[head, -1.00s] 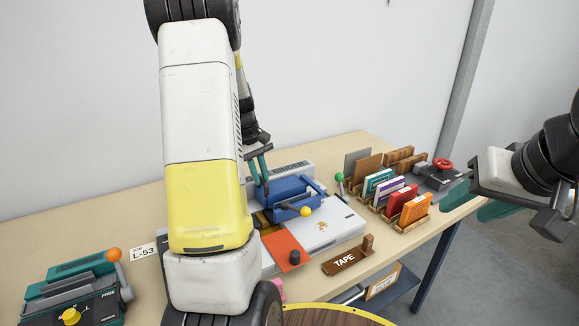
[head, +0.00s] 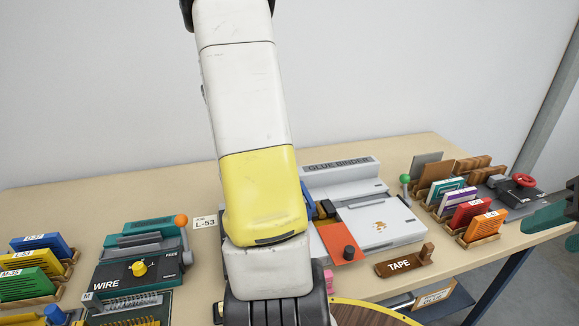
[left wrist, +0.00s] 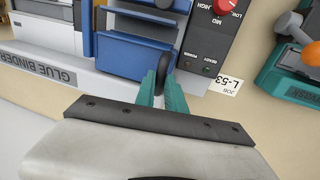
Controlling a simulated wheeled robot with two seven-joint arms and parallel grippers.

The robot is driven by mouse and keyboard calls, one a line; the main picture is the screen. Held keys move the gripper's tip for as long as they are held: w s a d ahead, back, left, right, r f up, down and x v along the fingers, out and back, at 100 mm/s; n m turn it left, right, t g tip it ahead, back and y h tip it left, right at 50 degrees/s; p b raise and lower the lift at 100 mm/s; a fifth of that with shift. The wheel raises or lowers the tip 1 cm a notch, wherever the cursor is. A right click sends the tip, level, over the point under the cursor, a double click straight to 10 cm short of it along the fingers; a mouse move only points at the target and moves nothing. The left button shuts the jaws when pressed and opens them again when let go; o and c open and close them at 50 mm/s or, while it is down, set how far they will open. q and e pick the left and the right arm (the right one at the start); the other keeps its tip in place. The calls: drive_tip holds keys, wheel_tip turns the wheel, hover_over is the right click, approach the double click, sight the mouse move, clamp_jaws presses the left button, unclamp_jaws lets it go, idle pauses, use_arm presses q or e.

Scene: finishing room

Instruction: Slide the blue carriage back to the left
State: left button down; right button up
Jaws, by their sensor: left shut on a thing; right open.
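The glue binder (head: 340,170) is a grey-white machine on the table. Its blue carriage (left wrist: 135,55) shows in the left wrist view close beside the dark control panel (left wrist: 215,40) with a red knob. In the head view only a blue sliver of the carriage (head: 307,203) shows past my left arm. My left gripper (left wrist: 162,92) has its teal fingers shut on a dark handle at the carriage; the grip is partly hidden. In the head view my left arm hides that gripper. My right gripper (head: 550,216) is open at the right edge, partly cut off and clear of the binder.
A teal wire machine (head: 142,258) with an orange-knobbed lever stands left, beside the L-53 card (head: 205,222). An orange sheet (head: 338,241) lies on the binder's front. A TAPE block (head: 404,263) and racks of coloured booklets (head: 468,212) stand right.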

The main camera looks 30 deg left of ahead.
use_arm(q)
drive_tip(key=shift+s+a, duration=0.15)
drive_tip(key=shift+a, duration=0.05)
drive_tip(key=c, duration=1.4)
unclamp_jaws()
drive_tip(key=shift+s, duration=0.1)
drive_tip(key=shift+r, duration=0.15)
wheel_tip(320, 180, up, 7)
drive_tip(key=s+a, duration=0.1)
drive_tip(key=shift+r, duration=0.2)
